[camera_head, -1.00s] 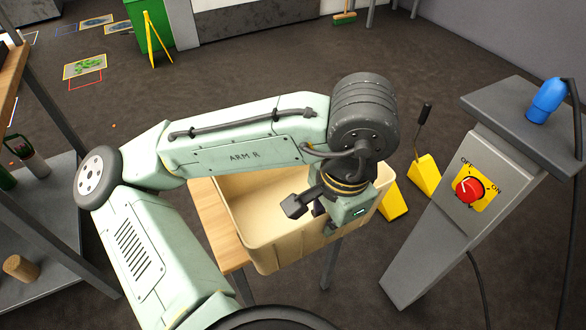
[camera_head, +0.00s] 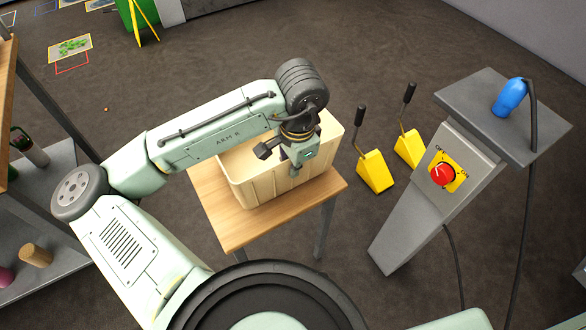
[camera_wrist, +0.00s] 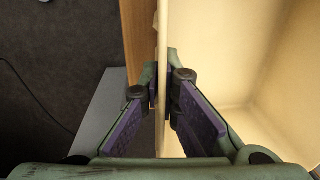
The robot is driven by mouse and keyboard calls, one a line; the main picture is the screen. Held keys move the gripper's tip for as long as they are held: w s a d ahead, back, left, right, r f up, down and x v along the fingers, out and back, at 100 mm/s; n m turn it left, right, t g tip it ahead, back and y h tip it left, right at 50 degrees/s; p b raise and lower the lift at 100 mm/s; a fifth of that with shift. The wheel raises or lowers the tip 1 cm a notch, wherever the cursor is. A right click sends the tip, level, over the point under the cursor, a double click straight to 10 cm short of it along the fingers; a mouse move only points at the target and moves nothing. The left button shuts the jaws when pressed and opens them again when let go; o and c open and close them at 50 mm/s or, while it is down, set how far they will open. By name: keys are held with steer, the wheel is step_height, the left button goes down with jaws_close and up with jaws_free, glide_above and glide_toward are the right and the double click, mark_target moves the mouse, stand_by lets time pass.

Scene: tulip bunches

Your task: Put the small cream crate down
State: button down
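The small cream crate (camera_head: 262,186) is an open, ribbed box over the small wooden table (camera_head: 318,192) in the head view. Its base appears to rest on the tabletop, but a slight gap cannot be ruled out. My gripper (camera_head: 299,160) is at the crate's near right wall. In the wrist view, the two fingers of my gripper (camera_wrist: 163,92) straddle the wall of the crate (camera_wrist: 225,50), one inside and one outside, with their pads closed against it. My arm hides part of the crate's far left side and rim.
A grey pedestal (camera_head: 408,215) with a red knob (camera_head: 442,174) and a blue object (camera_head: 510,97) stands at the right. A shelf with bottles (camera_head: 50,205) is at left. Bare tabletop shows around the crate.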

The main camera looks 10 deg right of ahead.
steer(key=shift+f, duration=1.05)
steer(key=shift+f, duration=0.1)
steer(key=shift+f, duration=0.15)
steer(key=c, duration=1.8)
jaws_free()
